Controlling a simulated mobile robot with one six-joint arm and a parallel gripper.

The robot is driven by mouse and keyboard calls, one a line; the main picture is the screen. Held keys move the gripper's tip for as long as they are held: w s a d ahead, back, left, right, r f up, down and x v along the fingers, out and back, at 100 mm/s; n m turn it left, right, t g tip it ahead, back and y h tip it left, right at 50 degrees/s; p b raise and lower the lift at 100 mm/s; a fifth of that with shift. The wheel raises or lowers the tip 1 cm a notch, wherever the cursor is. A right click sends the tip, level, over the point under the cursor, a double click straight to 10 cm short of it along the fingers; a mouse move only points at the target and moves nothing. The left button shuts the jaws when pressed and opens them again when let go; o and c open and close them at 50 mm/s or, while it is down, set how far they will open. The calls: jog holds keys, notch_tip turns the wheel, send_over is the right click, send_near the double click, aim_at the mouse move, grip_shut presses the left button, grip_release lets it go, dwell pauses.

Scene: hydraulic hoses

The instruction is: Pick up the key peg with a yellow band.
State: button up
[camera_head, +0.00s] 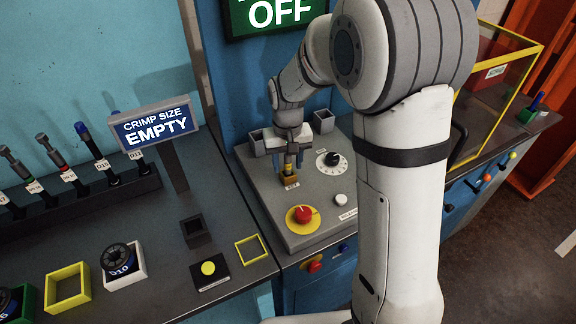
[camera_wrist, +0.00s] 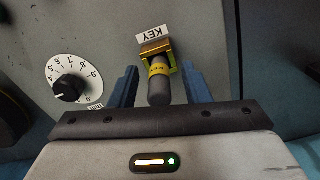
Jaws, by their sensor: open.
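The key peg (camera_wrist: 159,88) is a grey peg with a yellow band, seated in a small brass-coloured holder (camera_wrist: 157,47) under a white KEY label. In the head view the peg (camera_head: 289,170) stands on the grey control panel, partly hidden by my gripper. My gripper (camera_wrist: 160,83) is open. Its two blue fingers are on either side of the peg in the wrist view, with gaps between them and the peg. In the head view my gripper (camera_head: 289,152) is directly above the holder.
A dial with a black knob (camera_head: 333,160) is beside the peg. A red knob on a yellow disc (camera_head: 303,214) and a white button (camera_head: 341,200) are in front. Grey open boxes (camera_head: 323,121) stand behind. A yellow-framed clear bin (camera_head: 497,95) is at right.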

jog(key=shift+c, duration=0.2)
jog(key=c, duration=0.9)
jog(key=shift+r, duration=0.15)
